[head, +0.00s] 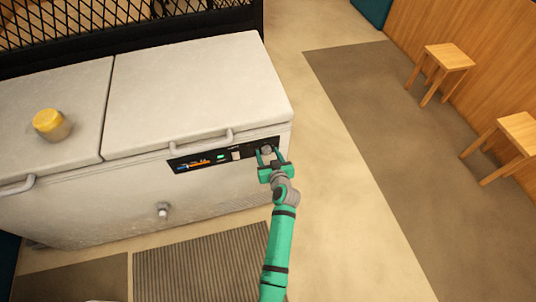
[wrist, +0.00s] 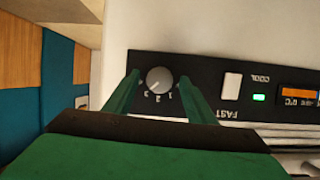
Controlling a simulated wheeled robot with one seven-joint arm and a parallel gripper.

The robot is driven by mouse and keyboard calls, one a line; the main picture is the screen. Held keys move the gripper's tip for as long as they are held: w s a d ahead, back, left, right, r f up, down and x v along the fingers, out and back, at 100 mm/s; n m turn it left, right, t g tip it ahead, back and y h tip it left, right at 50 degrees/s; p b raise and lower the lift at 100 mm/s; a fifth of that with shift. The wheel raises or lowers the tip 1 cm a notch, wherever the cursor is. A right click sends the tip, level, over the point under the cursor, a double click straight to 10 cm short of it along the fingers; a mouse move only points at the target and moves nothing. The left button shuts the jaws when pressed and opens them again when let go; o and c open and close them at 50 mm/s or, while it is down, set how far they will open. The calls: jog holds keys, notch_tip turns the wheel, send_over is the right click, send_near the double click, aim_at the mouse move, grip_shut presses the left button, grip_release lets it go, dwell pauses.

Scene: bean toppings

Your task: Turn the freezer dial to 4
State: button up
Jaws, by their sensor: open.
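The white chest freezer (head: 140,205) has a black control panel (head: 195,162) on its front, near the right end. The grey round dial (wrist: 159,80) is at the end of the panel, with several numbers printed around it. The wrist view shows the panel upside down, and I cannot tell for sure which number the dial points to. My gripper (head: 267,155) is open at the dial, with its green fingers (wrist: 159,92) on either side of it. Gaps show between the fingers and the dial in the wrist view.
The panel also has a white switch (wrist: 231,86), a green light (wrist: 259,98) and an orange display (wrist: 299,93). Stools (head: 449,57) stand at the right wall; the floor between is clear.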

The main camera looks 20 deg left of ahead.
jog(key=c, duration=1)
jog(key=shift+c, duration=0.2)
jog(key=shift+w+d+m+g+y, duration=0.15)
jog(key=shift+m+g+y, duration=0.45)
jog(key=shift+m, duration=0.5)
jog(key=shift+d+f+m+g+y, duration=0.15)
jog(key=shift+m+g+y, duration=0.15)
jog(key=shift+m+y, duration=1.05)
jog(key=shift+m, duration=0.35)
jog(key=o, duration=1)
